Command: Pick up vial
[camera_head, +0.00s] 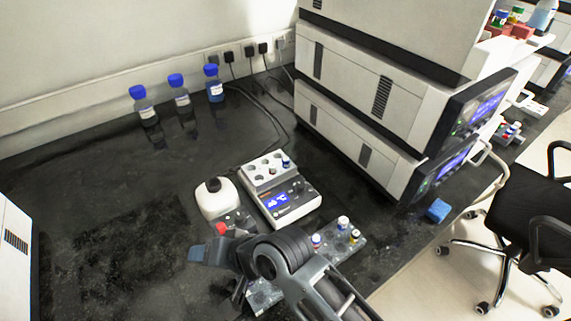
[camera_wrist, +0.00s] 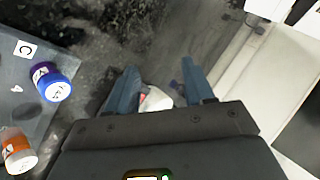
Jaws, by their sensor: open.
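Several small capped vials stand on a grey rack (camera_head: 352,250) in front of the heater block. My gripper (camera_head: 200,253) is left of the rack in the head view, partly hidden by my arm. In the wrist view my gripper (camera_wrist: 160,82) is open, with a white object partly showing between its fingers.
Blue-capped bottles (camera_head: 182,97) stand at the back. Stacked instruments (camera_head: 370,120) block the right.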

